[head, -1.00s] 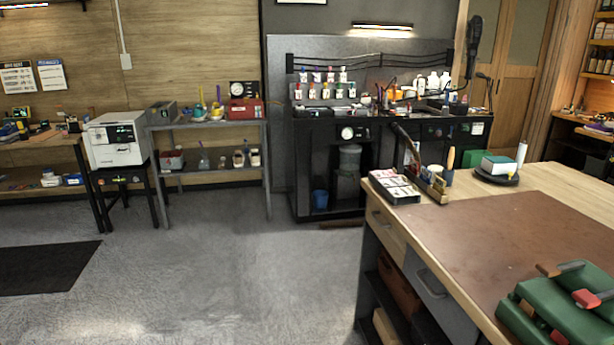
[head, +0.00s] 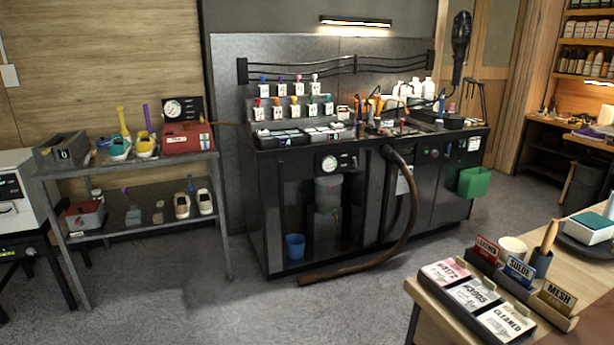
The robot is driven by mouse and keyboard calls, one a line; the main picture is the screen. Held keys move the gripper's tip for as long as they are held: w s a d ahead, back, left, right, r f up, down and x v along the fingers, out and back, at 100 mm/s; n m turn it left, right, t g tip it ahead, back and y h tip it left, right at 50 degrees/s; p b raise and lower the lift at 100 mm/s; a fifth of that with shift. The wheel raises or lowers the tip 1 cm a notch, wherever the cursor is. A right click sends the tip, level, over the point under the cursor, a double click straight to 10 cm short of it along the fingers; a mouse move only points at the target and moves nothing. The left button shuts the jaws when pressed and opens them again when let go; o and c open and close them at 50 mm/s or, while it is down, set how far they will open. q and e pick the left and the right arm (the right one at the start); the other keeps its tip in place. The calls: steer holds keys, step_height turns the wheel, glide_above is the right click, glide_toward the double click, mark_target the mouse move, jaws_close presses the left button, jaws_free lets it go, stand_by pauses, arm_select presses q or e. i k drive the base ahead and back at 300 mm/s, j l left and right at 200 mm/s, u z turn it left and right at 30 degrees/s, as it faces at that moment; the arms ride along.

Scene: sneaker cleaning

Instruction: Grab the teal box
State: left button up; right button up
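The teal box (head: 591,227), with a white lower part, sits at the right edge of the head view. It rests on a dark round stand (head: 584,245) on the wooden workbench (head: 427,306). A white upright object stands close behind it, cut off by the picture edge. Neither of my grippers is in view.
A tray of labelled cards (head: 478,297), a cup (head: 512,249) and a brush holder (head: 539,263) stand nearer on the workbench. A black cleaning station (head: 290,200) with a hanging hose (head: 405,215) and a metal shelf (head: 130,180) line the back wall. Grey floor (head: 200,305) lies open between.

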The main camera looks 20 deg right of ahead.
mark_target(590, 228)
steer(key=i+z, duration=0.25)
steer(key=i, duration=0.3)
steer(key=i+z, duration=0.2)
steer(key=i, duration=0.4)
steer(key=i+j+z, duration=0.25)
steer(key=i, duration=0.3)
steer(key=i+j+z, duration=0.2)
steer(key=i, duration=0.35)
steer(key=i+z, duration=0.25)
steer(key=z, duration=0.25)
steer(key=i+z, duration=0.2)
steer(key=z, duration=0.3)
steer(key=i+j+z, duration=0.2)
steer(key=z, duration=0.3)
steer(key=i+j+z, duration=0.15)
steer(key=z, duration=0.35)
